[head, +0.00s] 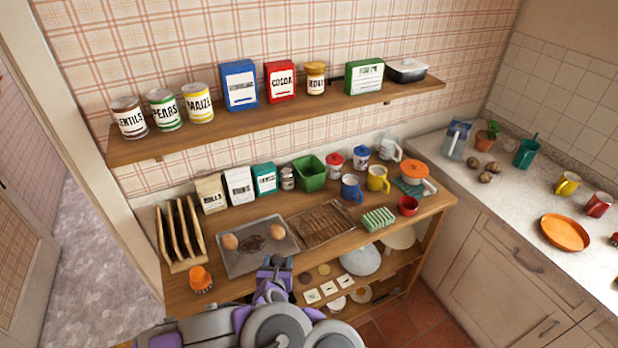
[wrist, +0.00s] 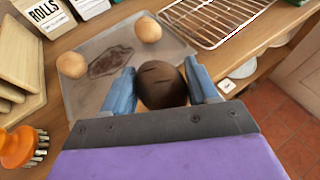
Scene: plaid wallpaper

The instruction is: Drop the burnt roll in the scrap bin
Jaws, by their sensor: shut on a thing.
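My gripper (wrist: 161,78) is shut on the burnt roll (wrist: 163,88), a dark brown roll with slashes on top, held between its two blue fingers. In the head view my gripper (head: 275,268) is over the front edge of the baking tray (head: 232,265); the roll is not clearly visible there. Two paler rolls lie on the tray, one at left (head: 230,241) and one at right (head: 277,232), with a dark scorch mark between them. A green open container (head: 309,174) stands at the back of the wooden table; I cannot tell whether it is the scrap bin.
A wire rack (head: 321,222) lies right of the tray. A wooden rack (head: 182,236) and an orange brush (head: 201,280) are at left. Mugs and canisters crowd the table's back right. A shelf (head: 280,107) hangs above. A teal container (head: 526,151) stands on the right counter.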

